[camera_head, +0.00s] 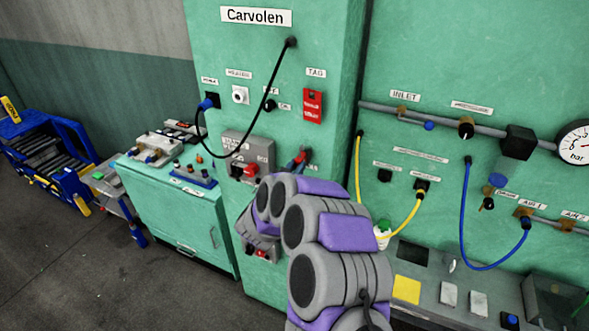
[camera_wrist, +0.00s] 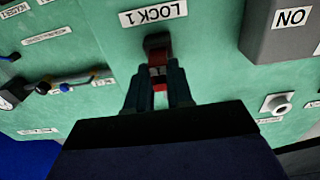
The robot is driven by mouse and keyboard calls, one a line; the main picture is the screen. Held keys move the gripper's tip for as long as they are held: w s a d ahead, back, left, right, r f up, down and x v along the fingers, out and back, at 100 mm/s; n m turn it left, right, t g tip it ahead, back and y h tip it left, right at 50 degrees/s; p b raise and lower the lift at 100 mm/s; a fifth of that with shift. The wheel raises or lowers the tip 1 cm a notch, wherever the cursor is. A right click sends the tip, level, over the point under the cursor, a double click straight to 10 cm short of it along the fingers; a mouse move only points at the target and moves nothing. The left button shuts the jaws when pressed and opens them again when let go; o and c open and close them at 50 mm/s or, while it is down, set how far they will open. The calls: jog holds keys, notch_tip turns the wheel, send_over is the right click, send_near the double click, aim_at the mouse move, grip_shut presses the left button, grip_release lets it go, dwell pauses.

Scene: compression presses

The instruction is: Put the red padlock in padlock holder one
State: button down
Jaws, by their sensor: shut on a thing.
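The red padlock (camera_wrist: 158,72) is between the two blue fingers of my gripper (camera_wrist: 160,85), which are shut on it. In the wrist view, which shows its labels upside down, the padlock is at a dark holder (camera_wrist: 156,42) beside the label LOCK 1 (camera_wrist: 153,15) on the green panel. I cannot tell whether the padlock touches or hangs on the holder.
The grey switch box (camera_head: 248,150) with a red knob is left of my gripper. A red tag (camera_head: 313,106) hangs above. A black cable (camera_head: 268,92) and a yellow cable (camera_head: 358,165) run nearby. A green side cabinet (camera_head: 165,205) carries several tools. Dark floor is clear at lower left.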

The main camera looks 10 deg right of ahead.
jog(key=shift+x, duration=0.9)
jog(key=c, duration=0.9)
grip_release()
jog(key=b+v, duration=0.1)
jog(key=v, duration=1.6)
jog(key=shift+a+f, duration=0.15)
jog(key=shift+a, duration=0.05)
